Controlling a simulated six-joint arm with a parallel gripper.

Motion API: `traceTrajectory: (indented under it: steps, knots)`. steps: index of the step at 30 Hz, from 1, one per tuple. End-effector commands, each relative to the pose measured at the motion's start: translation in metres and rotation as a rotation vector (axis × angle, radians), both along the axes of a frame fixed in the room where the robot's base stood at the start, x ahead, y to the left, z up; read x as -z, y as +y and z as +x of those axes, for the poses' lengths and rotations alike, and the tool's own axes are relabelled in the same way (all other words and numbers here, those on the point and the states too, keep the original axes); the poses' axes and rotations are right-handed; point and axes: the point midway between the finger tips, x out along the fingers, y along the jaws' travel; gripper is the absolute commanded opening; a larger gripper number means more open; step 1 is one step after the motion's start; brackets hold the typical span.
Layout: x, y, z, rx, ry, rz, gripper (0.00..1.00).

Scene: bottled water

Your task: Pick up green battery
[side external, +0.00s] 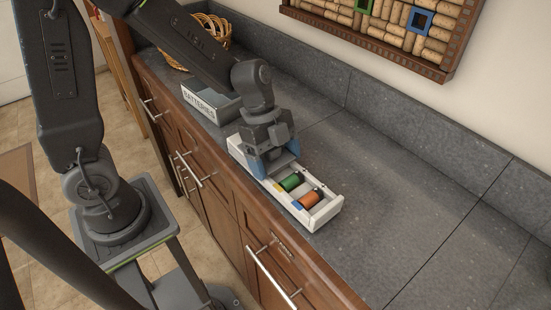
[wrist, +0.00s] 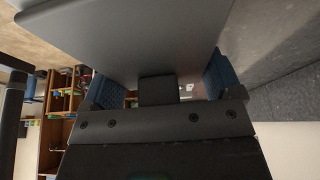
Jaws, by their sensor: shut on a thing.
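The green battery (side external: 290,182) lies in a white holder (side external: 327,214) on the grey counter, with an orange battery (side external: 309,200) beside it. My gripper (side external: 277,160) is over the holder's far-left part, left of the green battery, its blue fingers astride the holder. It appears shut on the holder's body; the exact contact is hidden. The green battery shows apart from the fingers. In the wrist view, the blue fingers (wrist: 158,84) stand on either side of a broad grey surface (wrist: 130,40), which hides the batteries.
A grey box labelled BATTERIES (side external: 203,105) stands behind the holder, near a wicker basket (side external: 208,30). The counter (side external: 400,190) is clear to the right. Its front edge runs close beside the holder, above wooden drawers (side external: 225,205). A cork board (side external: 385,30) hangs on the wall.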

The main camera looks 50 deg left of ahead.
Motion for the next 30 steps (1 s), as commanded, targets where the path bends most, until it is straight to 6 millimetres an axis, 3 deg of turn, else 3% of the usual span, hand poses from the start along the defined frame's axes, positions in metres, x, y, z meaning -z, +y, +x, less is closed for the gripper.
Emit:
traceTrajectory:
  steps: [12, 13, 17, 25, 30]
  knots:
    - [0.005, 0.0, 0.001, 0.0, -0.002, -0.001, 0.4]
    - [0.007, 0.0, 0.0, 0.001, -0.001, 0.0, 0.86]
    - [0.006, 0.0, 0.0, 0.001, -0.001, 0.0, 0.98]
    - [0.005, 0.0, 0.0, 0.0, -0.002, 0.0, 1.0]
    - [-0.012, 0.006, 0.001, -0.001, -0.007, -0.002, 1.0]
